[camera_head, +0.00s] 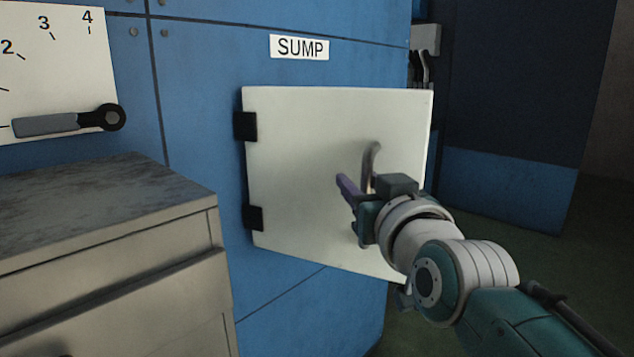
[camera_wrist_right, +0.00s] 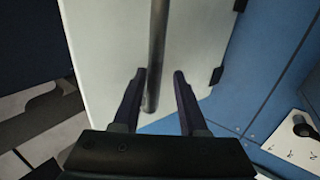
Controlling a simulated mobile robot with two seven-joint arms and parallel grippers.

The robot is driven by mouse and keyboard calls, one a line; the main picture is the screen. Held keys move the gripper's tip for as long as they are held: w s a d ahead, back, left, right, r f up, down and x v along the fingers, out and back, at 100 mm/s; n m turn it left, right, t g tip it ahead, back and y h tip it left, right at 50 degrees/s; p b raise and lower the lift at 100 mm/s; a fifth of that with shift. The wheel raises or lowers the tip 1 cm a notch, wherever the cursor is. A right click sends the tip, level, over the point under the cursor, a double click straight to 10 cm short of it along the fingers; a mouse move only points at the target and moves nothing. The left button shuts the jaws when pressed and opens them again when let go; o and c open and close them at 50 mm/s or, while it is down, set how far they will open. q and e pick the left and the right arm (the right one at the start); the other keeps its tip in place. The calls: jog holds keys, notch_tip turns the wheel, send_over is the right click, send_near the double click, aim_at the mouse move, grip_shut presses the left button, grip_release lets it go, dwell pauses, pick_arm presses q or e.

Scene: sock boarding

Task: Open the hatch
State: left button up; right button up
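The white hatch (camera_head: 300,165) hangs on two black hinges at its left edge, below a SUMP label (camera_head: 299,47). It stands partly open: its free right edge reaches past the blue cabinet's edge and its top edge is not parallel to the panel seam. A grey curved bar handle (camera_head: 371,158) is on its right half. My right gripper (camera_head: 350,188) is at the handle, its lower part hidden. In the right wrist view, the gripper (camera_wrist_right: 160,78) has its fingers apart, with the handle (camera_wrist_right: 157,35) between them, nearer the left finger; a gap shows on the right. My left gripper is not in view.
A metal drawer cabinet (camera_head: 110,270) stands at the lower left, in front of the blue cabinet (camera_head: 205,75). A numbered white dial plate (camera_head: 60,75) with a grey lever (camera_head: 50,125) is at the upper left. Dark floor (camera_head: 540,235) lies open at the right.

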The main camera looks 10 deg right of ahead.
jog(key=shift+o, duration=0.3)
jog(key=shift+d, duration=0.15)
jog(key=shift+s, duration=0.15)
jog(key=shift+s, duration=0.3)
jog(key=s+p, duration=0.2)
jog(key=s, duration=0.7)
jog(key=shift+s+d, duration=0.1)
